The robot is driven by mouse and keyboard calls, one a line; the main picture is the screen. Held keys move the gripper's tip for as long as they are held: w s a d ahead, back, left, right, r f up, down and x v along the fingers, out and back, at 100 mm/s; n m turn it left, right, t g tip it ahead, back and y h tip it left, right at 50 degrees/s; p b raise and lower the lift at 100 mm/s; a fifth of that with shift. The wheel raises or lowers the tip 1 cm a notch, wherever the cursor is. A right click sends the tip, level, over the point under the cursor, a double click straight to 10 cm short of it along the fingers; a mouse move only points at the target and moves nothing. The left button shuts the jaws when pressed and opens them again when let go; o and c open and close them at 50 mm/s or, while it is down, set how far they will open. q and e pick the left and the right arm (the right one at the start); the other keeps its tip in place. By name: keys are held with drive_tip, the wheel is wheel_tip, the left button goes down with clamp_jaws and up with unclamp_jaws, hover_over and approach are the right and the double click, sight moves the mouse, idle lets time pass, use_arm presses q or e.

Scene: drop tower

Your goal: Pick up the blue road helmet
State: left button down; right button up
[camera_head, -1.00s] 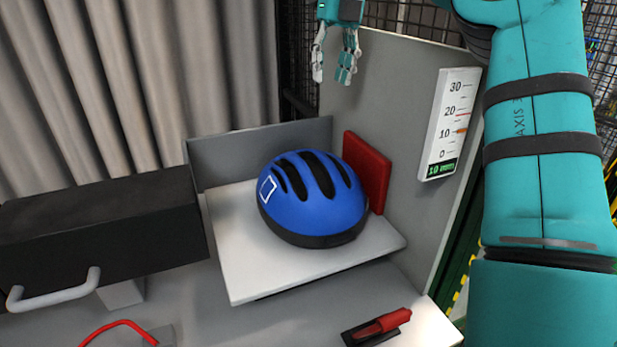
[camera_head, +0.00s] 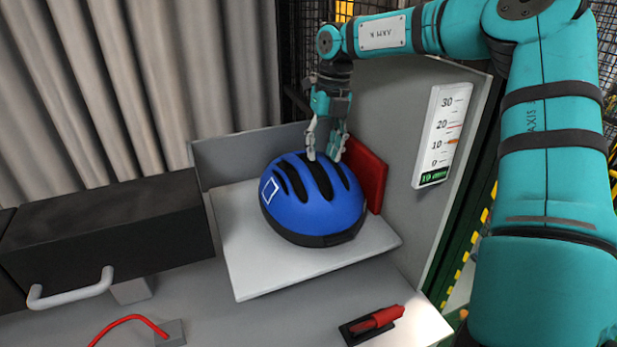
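The blue road helmet (camera_head: 305,212) has dark vents, a black lower rim and a white square outline on its left side. It sits on a white plate in front of a grey back panel. My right gripper (camera_head: 323,157) points down over the top rear of the helmet, with its fingers apart. The fingertips are at or just above the vents; I cannot tell if they touch. My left gripper is not in view.
A red pad (camera_head: 371,178) stands right of the helmet. A black block with a handle (camera_head: 105,232) is at left. A gauge (camera_head: 441,135) hangs on the right panel.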

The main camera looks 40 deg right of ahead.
drive_tip(key=shift+f, duration=0.5)
drive_tip(key=shift+a, duration=0.1)
drive_tip(key=shift+c, duration=1.3)
clamp_jaws()
drive_tip(key=shift+r, duration=0.15)
